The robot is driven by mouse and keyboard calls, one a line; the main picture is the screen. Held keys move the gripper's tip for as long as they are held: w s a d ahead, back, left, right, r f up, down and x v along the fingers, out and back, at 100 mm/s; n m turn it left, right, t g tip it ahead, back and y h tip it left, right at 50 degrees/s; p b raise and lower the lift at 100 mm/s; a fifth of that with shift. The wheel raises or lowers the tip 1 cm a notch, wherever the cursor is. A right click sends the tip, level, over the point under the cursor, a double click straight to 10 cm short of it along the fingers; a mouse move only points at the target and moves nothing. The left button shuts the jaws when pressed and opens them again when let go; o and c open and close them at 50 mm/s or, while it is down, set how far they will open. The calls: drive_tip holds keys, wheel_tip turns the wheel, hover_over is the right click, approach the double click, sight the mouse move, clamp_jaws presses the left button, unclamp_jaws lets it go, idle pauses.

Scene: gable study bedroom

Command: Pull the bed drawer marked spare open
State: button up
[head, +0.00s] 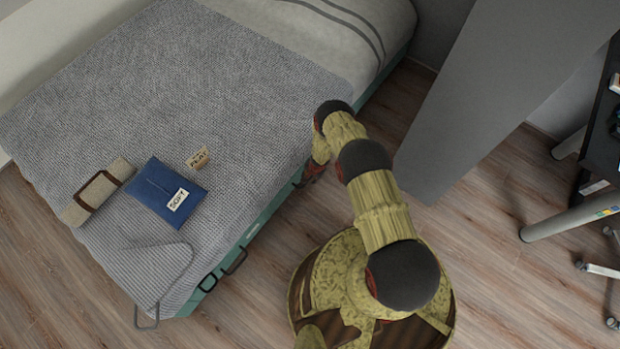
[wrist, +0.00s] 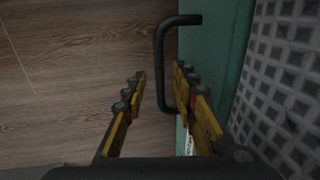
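The bed has a teal base (head: 256,222) with dark handles along its side. In the wrist view a teal drawer front (wrist: 212,40) carries a dark U-shaped handle (wrist: 160,60). My gripper (wrist: 160,76) is open, with one finger on each side of the handle bar in the picture. I cannot tell whether either finger touches it. A sliver of white label (wrist: 189,142) shows beside the right finger, too covered to read, so the word spare is not visible. In the head view my gripper (head: 309,177) is low at the bed's side, partly hidden by my arm.
More handles (head: 235,262) show near the bed's foot. A grey panel (head: 500,90) and dark desk (head: 602,150) stand right. Wooden floor (head: 480,240) lies between.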

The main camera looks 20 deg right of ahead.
drive_tip(key=shift+c, duration=1.1)
clamp_jaws()
